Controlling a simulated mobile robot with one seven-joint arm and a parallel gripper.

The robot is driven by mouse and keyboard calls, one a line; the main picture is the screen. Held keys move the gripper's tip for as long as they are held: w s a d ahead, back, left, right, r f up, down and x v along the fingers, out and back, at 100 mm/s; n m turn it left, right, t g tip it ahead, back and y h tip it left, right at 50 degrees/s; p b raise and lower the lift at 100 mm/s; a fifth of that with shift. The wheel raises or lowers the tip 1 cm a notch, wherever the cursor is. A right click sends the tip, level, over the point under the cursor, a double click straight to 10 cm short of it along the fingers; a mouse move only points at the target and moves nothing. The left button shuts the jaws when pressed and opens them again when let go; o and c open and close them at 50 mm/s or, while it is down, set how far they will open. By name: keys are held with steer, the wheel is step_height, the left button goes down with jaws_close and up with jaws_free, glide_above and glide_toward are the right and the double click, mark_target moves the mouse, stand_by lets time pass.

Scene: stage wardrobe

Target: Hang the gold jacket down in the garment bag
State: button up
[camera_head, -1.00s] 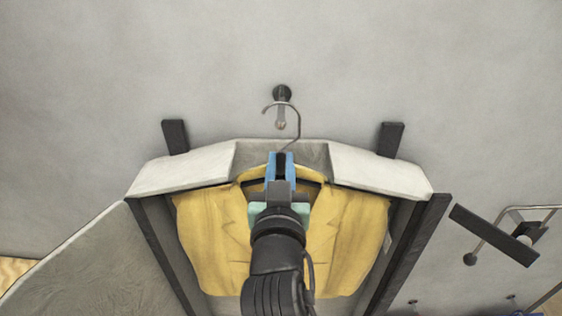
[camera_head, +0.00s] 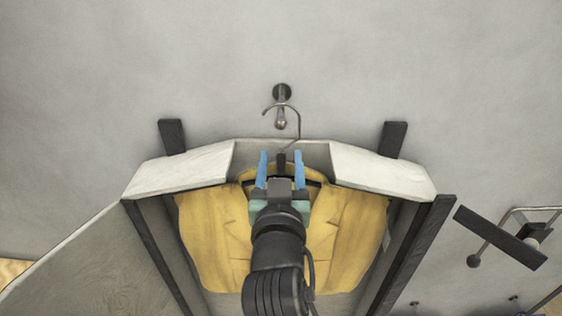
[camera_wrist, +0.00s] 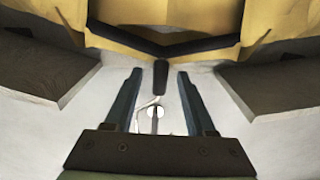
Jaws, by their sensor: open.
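The gold jacket (camera_head: 215,235) hangs on a dark hanger inside the open garment bag (camera_head: 180,172). The hanger's metal hook (camera_head: 298,120) rises through the gap in the bag's top and lies at the wall peg (camera_head: 282,95). Whether the hook bears on the peg I cannot tell. My gripper (camera_head: 281,168) is open at the hanger's neck, with a blue finger on each side. In the wrist view, the dark hanger neck (camera_wrist: 160,75) stands between the parted fingers, apparently touching neither. The jacket (camera_wrist: 195,18) also shows there. My arm hides the jacket's middle.
Dark frame posts (camera_head: 412,250) flank the bag. A grey flap (camera_head: 85,265) spreads at the left. A metal rail with a dark bar (camera_head: 500,238) stands at the right. The wall above the peg is clear.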

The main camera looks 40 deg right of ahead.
steer(key=shift+a+f, duration=0.1)
steer(key=shift+f, duration=0.05)
steer(key=shift+s+a, duration=0.15)
steer(key=shift+s, duration=0.1)
steer(key=v, duration=1.2)
steer(key=shift+s, duration=0.2)
steer(key=shift+a+b, duration=0.1)
steer(key=shift+b, duration=0.2)
steer(key=w+a+r+n+t+y+b, duration=0.1)
steer(key=w+a+r+n+t+y, duration=0.25)
steer(key=r, duration=0.55)
steer(key=w+a+r+t+y+b, duration=0.1)
steer(key=w+a+r+t, duration=0.1)
steer(key=a+r+t, duration=0.45)
steer(key=s+a+r+n+t+y, duration=0.1)
steer(key=s+a+r+n+y, duration=0.1)
steer(key=r, duration=0.5)
steer(key=s+a+r+n+t+y+b, duration=0.1)
steer(key=s+a+r+n+t+y, duration=0.1)
steer(key=a+r+y, duration=0.2)
step_height(320, 180, up, 5)
steer(key=shift+a+f, duration=0.2)
steer(key=shift+a, duration=0.8)
